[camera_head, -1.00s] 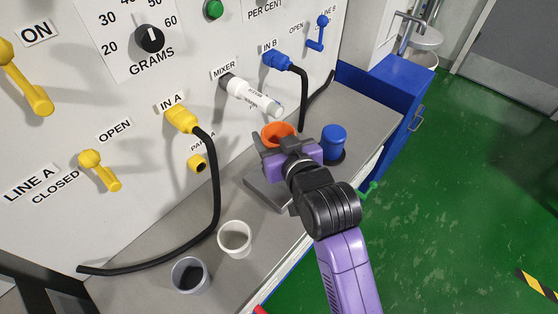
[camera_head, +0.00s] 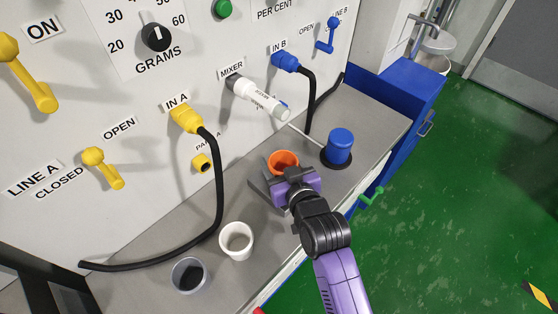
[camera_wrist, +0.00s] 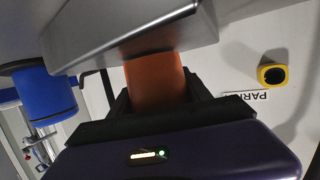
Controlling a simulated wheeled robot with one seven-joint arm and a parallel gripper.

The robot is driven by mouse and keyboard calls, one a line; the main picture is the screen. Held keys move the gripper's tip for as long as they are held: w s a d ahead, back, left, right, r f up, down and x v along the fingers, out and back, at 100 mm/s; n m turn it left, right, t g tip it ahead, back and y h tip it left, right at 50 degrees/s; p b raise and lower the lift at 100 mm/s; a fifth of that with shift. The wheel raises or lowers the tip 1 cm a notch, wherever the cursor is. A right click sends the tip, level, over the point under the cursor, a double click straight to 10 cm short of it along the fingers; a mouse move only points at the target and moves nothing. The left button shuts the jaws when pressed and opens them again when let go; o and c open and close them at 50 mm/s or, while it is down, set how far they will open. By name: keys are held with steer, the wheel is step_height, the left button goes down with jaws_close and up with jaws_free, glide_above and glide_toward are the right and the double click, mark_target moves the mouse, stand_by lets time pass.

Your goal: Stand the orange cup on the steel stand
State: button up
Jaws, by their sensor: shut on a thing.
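The orange cup (camera_head: 283,160) is upright, its open rim showing above my gripper (camera_head: 281,176). My gripper is shut on the cup, with a dark finger at each side of it in the wrist view (camera_wrist: 157,97). The steel stand (camera_wrist: 130,32) shows in the wrist view as a grey metal block right at the cup's base end. The cup is over the stand, but I cannot tell whether they touch. In the head view the stand is mostly hidden by my gripper and the cup.
A blue cylinder (camera_head: 340,146) on a dark base stands right of the cup. A white cup (camera_head: 236,240) and a grey cup with dark contents (camera_head: 190,275) stand at the front left. The white mixer nozzle (camera_head: 262,100) and black hoses are behind. Bare bench (camera_head: 165,265) lies left.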

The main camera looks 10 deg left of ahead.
steer(key=shift+f, duration=0.2)
steer(key=o, duration=1.4)
steer(key=shift+c, duration=0.2)
steer(key=shift+r, duration=0.2)
steer(key=v, duration=1.2)
